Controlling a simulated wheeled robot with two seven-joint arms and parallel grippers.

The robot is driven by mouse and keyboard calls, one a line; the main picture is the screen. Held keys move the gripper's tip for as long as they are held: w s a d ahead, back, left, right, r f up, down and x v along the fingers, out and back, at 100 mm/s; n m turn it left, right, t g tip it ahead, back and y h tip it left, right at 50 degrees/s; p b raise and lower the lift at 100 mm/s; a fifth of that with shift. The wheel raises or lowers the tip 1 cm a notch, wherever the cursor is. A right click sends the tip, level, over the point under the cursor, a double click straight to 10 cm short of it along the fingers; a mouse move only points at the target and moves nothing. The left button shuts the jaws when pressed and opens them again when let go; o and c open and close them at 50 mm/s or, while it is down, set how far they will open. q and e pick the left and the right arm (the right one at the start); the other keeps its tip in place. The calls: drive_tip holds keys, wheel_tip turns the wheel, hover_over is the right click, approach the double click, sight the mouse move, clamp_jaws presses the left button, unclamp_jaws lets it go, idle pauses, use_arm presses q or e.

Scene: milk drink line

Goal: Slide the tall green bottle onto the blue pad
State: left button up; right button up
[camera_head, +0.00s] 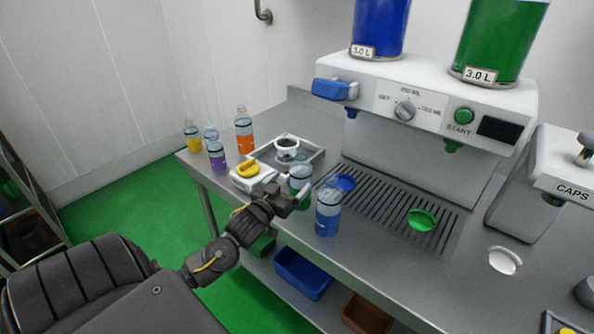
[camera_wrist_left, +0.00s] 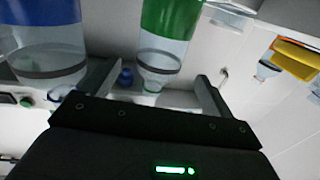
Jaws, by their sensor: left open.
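The green bottle (camera_head: 300,184) stands on the steel counter, partly hidden by my left gripper (camera_head: 291,199). In the left wrist view the picture is upside down, and the green bottle (camera_wrist_left: 170,38) appears between the two open fingers of my left gripper (camera_wrist_left: 155,88). I cannot tell whether the fingers reach around it or stop short. The blue pad (camera_head: 345,182) is a round disc on the slotted drain grate, to the right of the green bottle and partly behind the blue bottle. My right gripper is out of view.
A blue bottle (camera_head: 328,214) stands close to the right of my gripper. A green pad (camera_head: 422,220) lies farther right on the grate (camera_head: 385,212). A tray (camera_head: 313,158) and a white unit with a yellow top (camera_head: 247,170) are at left, near several small bottles. The dispenser (camera_head: 430,110) stands behind.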

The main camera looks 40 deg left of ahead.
sight(294, 178)
use_arm(q)
drive_tip(key=w, duration=0.3)
drive_tip(key=w+a+p, duration=0.1)
drive_tip(key=w, duration=0.1)
drive_tip(key=shift+w, duration=1.05)
drive_tip(key=c, duration=1.1)
drive_tip(key=shift+o, duration=0.2)
drive_tip(key=shift+w+d, duration=0.25)
drive_tip(key=shift+w, duration=0.7)
drive_tip(key=shift+w+d, duration=0.3)
drive_tip(key=shift+w, duration=0.65)
drive_tip(key=shift+w+d, duration=0.25)
drive_tip(key=shift+w, duration=0.7)
